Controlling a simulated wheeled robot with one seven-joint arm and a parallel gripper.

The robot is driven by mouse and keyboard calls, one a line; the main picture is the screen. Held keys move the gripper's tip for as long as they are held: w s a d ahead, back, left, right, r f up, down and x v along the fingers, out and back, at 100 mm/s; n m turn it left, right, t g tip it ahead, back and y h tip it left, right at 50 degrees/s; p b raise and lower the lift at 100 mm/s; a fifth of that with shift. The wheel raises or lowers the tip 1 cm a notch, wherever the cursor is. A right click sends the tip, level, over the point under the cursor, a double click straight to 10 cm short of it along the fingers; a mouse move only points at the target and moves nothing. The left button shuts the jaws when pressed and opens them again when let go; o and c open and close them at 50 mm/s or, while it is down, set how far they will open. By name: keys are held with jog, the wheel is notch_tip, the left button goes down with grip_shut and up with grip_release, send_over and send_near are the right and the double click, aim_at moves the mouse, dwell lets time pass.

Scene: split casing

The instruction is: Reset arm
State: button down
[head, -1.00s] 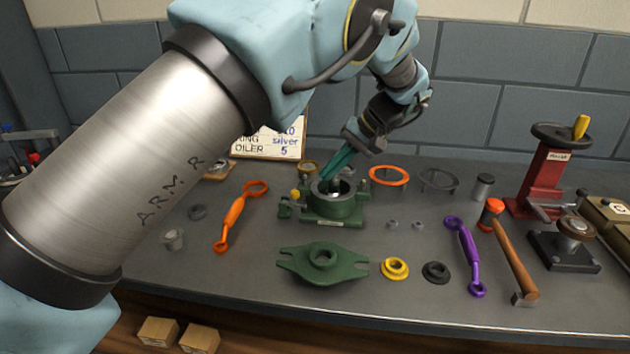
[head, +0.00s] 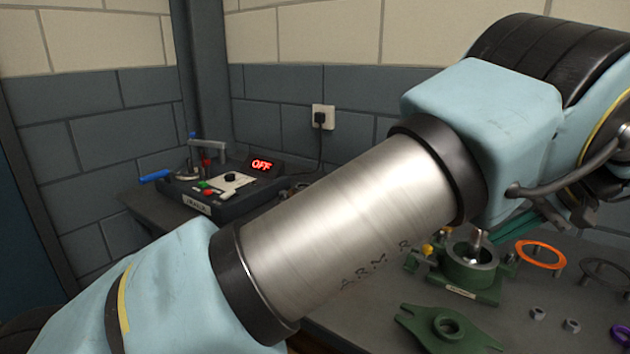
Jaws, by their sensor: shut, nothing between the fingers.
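My arm crosses the head view from lower left to upper right and fills much of it. My gripper (head: 512,221) shows only in part below the arm at the right, its teal fingers pointing down and left. The fingers are shut with nothing seen between them. They are close to the upper right of the green casing body (head: 470,283), which stands on the bench with a silver piece (head: 478,239) in its round opening. I cannot tell whether the fingers touch it. The green casing cover (head: 447,328) lies flat in front.
A control box (head: 212,190) with a red "OFF" display (head: 262,165) stands at the back left. A wall socket (head: 323,117) is behind. My arm hides the bench middle.

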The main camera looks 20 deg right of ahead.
jog(key=w+a+n+g, duration=0.3)
jog(key=w+a+g, duration=0.1)
jog(key=w+a, duration=1.6)
jog(key=w+a+n+g+h, duration=0.1)
jog(key=w+a, duration=0.3)
jog(key=a, duration=0.5)
jog(key=w+a+n+g+h, duration=0.1)
jog(key=w+a+n, duration=0.15)
jog(key=a, duration=0.55)
jog(key=s+a+f+n+h, duration=0.1)
jog(key=s+a, duration=0.3)
jog(key=a, duration=0.7)
jog(key=s+a+f+n+t+h, duration=0.1)
jog(key=s+a, duration=0.3)
jog(key=a, duration=0.7)
jog(key=shift+s+f+n, duration=0.15)
jog(key=shift+s+n, duration=0.05)
jog(key=shift+n, duration=0.65)
